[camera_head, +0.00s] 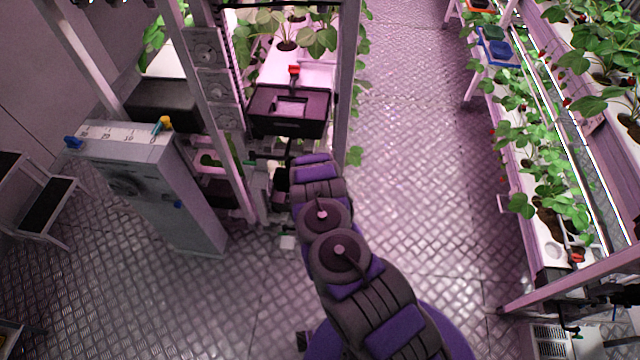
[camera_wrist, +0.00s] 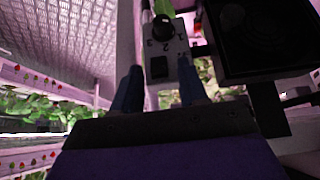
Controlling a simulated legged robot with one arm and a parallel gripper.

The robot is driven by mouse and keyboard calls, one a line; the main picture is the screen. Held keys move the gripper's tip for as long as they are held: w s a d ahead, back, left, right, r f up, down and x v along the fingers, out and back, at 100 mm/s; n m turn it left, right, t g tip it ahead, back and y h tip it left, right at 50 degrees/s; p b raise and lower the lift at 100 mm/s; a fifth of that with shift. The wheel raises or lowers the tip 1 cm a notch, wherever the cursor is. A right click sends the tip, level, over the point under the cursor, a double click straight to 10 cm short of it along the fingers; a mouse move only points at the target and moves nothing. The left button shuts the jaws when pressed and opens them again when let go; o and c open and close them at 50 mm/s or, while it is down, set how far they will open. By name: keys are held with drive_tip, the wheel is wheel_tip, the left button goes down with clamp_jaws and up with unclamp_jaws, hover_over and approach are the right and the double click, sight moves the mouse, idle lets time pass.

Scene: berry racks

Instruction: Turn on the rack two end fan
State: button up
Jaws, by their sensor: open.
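In the wrist view, a pale control box (camera_wrist: 166,48) carries a round black knob (camera_wrist: 162,27), the numbers 1, 2 and 3, and a dark rocker switch (camera_wrist: 158,67). My gripper (camera_wrist: 160,64) is open, with its two blue fingers to either side of the lower part of this box and nothing seen held. I cannot tell whether they touch it. A large black housing (camera_wrist: 262,40) with a round face, possibly the fan, is just right of the box. In the head view my arm reaches the rack's near end, where the gripper's tips are hard to make out.
A black tray-like box (camera_head: 288,124) sits on the rack end above my arm's tip. A grey cabinet (camera_head: 155,185) with coloured valves stands left. A plant rack (camera_head: 525,205) lines the right side. The metal-plate aisle floor (camera_head: 425,150) between them is clear.

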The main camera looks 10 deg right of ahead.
drive_tip(key=v, duration=1.7)
drive_tip(key=shift+p, duration=0.45)
drive_tip(key=shift+s+a, duration=0.15)
